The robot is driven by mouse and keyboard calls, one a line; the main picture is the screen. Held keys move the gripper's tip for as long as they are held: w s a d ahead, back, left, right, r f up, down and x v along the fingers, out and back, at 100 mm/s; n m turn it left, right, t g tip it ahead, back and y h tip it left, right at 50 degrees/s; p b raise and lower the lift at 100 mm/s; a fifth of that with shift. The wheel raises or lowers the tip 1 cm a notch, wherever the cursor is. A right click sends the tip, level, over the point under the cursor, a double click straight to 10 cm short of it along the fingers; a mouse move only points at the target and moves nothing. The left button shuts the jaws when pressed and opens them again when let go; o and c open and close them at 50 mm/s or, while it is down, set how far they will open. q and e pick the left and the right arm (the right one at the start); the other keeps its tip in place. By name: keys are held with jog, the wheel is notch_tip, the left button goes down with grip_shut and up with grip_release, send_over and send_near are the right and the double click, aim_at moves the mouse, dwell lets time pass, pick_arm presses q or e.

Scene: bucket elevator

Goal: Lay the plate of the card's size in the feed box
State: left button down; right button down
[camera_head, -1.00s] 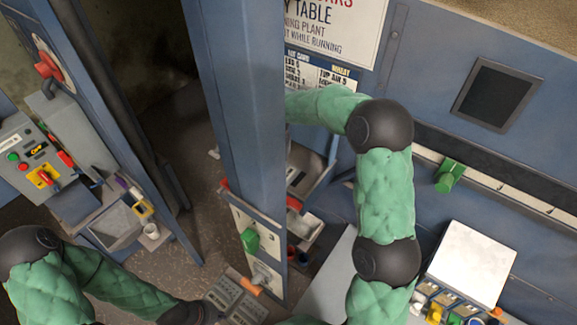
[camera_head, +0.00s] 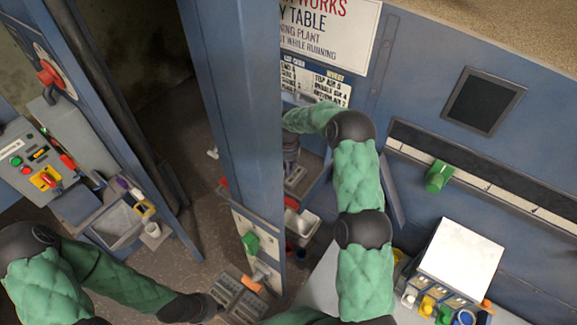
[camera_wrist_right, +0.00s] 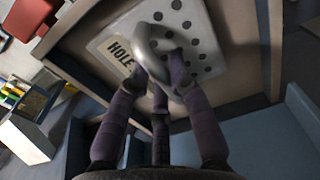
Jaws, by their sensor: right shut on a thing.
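In the right wrist view, a pale plate (camera_wrist_right: 207,42) with several round holes and a label starting "HOLE" carries a grey ring handle (camera_wrist_right: 150,45). My right gripper (camera_wrist_right: 163,80) is shut on that handle. The plate lies over a brown-edged box (camera_wrist_right: 238,104); whether it rests there I cannot tell. The lettered cards (camera_head: 313,85) hang below the sign. My left gripper (camera_head: 208,306) is at the bottom; its fingers are unclear.
A blue column (camera_head: 235,110) stands in front of the box. Grey slotted pieces (camera_head: 238,298) lie near my left gripper. A green knob (camera_head: 439,177) sits on the right rail. A white-topped box (camera_head: 461,256) stands lower right. A control panel (camera_head: 35,160) is at left.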

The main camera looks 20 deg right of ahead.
jog(key=shift+w+d+f, duration=0.1)
jog(key=shift+w+f, duration=0.05)
jog(key=shift+f, duration=0.25)
jog(key=shift+f, duration=0.15)
jog(key=c, duration=1.1)
grip_release()
jog(key=shift+f, duration=0.1)
jog(key=shift+c, duration=0.2)
